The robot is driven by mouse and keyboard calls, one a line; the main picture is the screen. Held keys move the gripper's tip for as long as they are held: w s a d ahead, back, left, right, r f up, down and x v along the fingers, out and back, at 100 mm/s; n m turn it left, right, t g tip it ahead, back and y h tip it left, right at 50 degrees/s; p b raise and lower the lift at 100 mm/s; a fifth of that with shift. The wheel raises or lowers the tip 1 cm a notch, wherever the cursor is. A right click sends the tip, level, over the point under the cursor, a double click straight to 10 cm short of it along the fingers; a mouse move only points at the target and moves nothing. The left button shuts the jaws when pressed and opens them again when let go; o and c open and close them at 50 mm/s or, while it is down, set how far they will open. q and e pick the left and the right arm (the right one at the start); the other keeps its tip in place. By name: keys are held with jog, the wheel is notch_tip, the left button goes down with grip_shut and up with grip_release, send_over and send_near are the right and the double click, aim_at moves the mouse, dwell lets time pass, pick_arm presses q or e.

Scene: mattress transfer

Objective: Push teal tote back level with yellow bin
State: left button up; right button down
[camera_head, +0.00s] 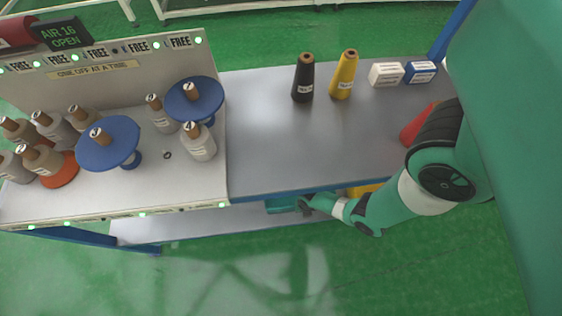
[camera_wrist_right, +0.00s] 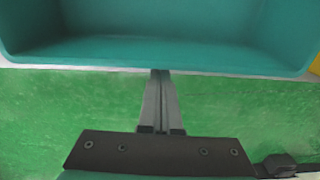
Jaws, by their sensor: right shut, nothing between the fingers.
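The teal tote (camera_head: 281,205) shows as a small part below the bench's front edge in the head view; the tabletop hides the rest. In the right wrist view the tote (camera_wrist_right: 150,52) fills the top, open and with a bare floor. My right gripper (camera_head: 304,204) is at the tote's near side. Its fingers (camera_wrist_right: 161,76) are shut and empty, their tips at the tote's near edge; I cannot tell whether they touch. The yellow bin (camera_head: 365,189) shows just right of the tote, mostly hidden by my right arm, and as a sliver in the wrist view (camera_wrist_right: 315,66). My left gripper is out of view.
A grey bench top (camera_head: 270,140) lies above the tote. A black cone (camera_head: 303,80), a yellow cone (camera_head: 343,75), two small boxes and a red cone stand on it. A spool rack (camera_head: 110,70) is at left. The green floor in front is clear.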

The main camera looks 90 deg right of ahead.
pick_arm(q)
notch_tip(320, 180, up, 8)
jog(key=p, duration=0.6)
pick_arm(e)
jog(key=s+a+r, duration=0.2)
jog(key=a+r, duration=0.2)
jog(key=a, duration=0.2)
jog(key=s+a+r, duration=0.3)
jog(key=a+r, duration=0.2)
jog(key=a, duration=0.1)
jog(key=shift+s+a, duration=0.15)
jog(key=shift+s, duration=0.1)
jog(key=shift+r, duration=0.1)
